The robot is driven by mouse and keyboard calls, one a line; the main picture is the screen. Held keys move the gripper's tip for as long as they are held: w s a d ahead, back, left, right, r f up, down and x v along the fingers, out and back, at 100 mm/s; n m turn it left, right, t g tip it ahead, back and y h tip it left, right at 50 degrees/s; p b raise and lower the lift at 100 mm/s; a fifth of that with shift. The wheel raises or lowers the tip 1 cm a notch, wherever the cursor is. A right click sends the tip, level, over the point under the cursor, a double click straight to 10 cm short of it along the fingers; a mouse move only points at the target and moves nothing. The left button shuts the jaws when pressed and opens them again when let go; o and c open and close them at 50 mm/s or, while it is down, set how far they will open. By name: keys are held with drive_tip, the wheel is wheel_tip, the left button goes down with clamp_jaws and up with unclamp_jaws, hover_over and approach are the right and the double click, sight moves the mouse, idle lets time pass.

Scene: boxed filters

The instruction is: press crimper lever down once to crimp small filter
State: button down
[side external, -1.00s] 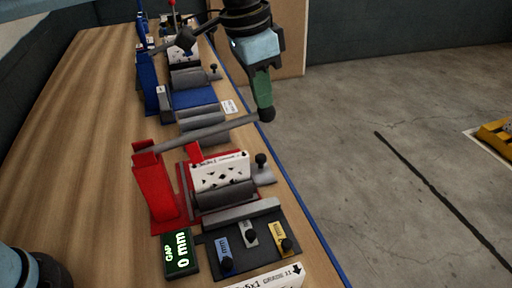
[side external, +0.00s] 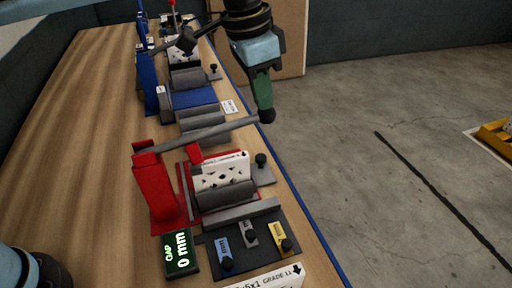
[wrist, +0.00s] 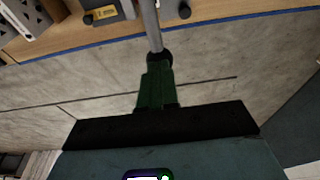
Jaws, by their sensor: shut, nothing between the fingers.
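The red crimper (side external: 155,190) stands on the wooden bench, with its long grey lever (side external: 200,132) running from the red post out to a dark knob (side external: 267,116). The lever is raised at a shallow slope above the press. My green gripper (side external: 264,92) is shut and points down, its tip at the knob; whether it touches from above is hard to tell. The wrist view shows the gripper (wrist: 155,88) against the knob and the lever (wrist: 150,25) beyond it. A white filter (side external: 222,173) with dark cutouts sits in the red crimper behind a grey roller (side external: 226,196).
A gap display (side external: 181,254) reads 0 mm. Beside it is a dark panel with blue (side external: 224,249), grey and yellow (side external: 280,238) knobbed tabs. A blue crimper (side external: 148,82) stands farther along the bench. Open floor lies to the right past the blue bench edge.

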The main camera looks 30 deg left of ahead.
wheel_tip(320, 180, up, 8)
drive_tip(key=shift+r, duration=0.2)
idle(0.8)
drive_tip(key=s+a+f+n+t, duration=0.2)
drive_tip(key=a+f, duration=0.1)
drive_tip(key=a, duration=0.5)
drive_tip(key=s+a+f+n+t, duration=0.1)
drive_tip(key=s+a+f+n, duration=0.15)
drive_tip(key=a, duration=0.45)
drive_tip(key=s+a+f+n+t+y, duration=0.1)
drive_tip(key=s+a+f+n, duration=0.3)
drive_tip(key=s+a+f, duration=0.4)
wheel_tip(320, 180, down, 3)
drive_tip(key=shift+s+a+f+t+y, duration=0.2)
drive_tip(key=shift+a+t+y, duration=0.1)
drive_tip(key=shift+a+t, duration=0.55)
